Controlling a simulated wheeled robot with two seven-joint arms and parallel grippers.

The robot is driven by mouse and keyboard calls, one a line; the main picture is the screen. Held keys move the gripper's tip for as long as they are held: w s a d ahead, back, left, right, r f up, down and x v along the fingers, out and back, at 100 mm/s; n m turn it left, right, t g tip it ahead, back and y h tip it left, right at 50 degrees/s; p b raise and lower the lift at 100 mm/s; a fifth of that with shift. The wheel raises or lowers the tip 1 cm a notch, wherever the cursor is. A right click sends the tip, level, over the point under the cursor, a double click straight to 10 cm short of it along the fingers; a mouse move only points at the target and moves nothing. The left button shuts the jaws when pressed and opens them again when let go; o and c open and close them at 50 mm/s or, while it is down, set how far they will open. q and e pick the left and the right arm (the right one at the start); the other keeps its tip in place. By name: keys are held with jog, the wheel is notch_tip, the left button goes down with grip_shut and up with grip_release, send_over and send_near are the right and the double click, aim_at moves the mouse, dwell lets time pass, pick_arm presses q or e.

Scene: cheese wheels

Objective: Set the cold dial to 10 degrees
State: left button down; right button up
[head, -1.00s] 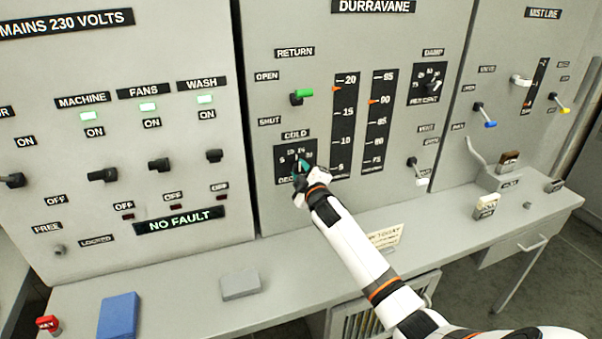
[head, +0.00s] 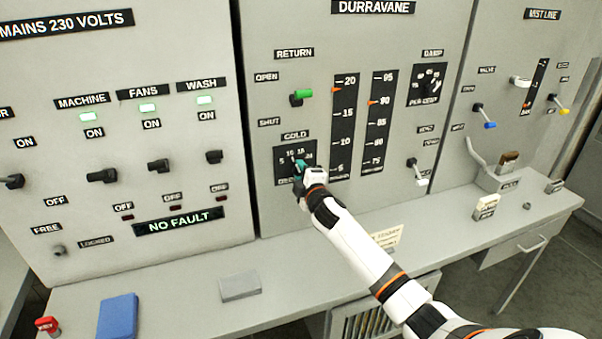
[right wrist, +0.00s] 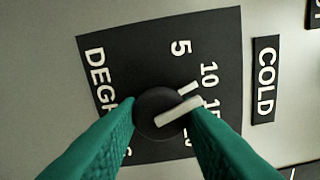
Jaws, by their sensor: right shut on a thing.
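The cold dial has a black plate (head: 281,155) under the COLD label in the head view, on the middle panel. In the right wrist view the plate (right wrist: 120,65) shows 5, 10 and 15, with a further number partly hidden by a finger. My right gripper (head: 299,168) is shut on the round dark knob (right wrist: 155,108), a teal finger on each side. The knob's white bar (right wrist: 180,111) points between 10 and 15. A short white dash (right wrist: 188,89) lies beside it, toward 10. My left gripper is not in view.
The green return lever (head: 303,93) is above the dial. Vertical scales (head: 343,140) with orange markers stand right of it. A grey desk ledge (head: 190,270) runs below, with a blue block (head: 118,315) and a grey block (head: 240,286).

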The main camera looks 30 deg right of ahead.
jog(key=o, duration=0.9)
jog(key=shift+o, duration=0.2)
jog(key=b+v, duration=0.2)
jog(key=v, duration=1)
jog(key=shift+f, duration=0.1)
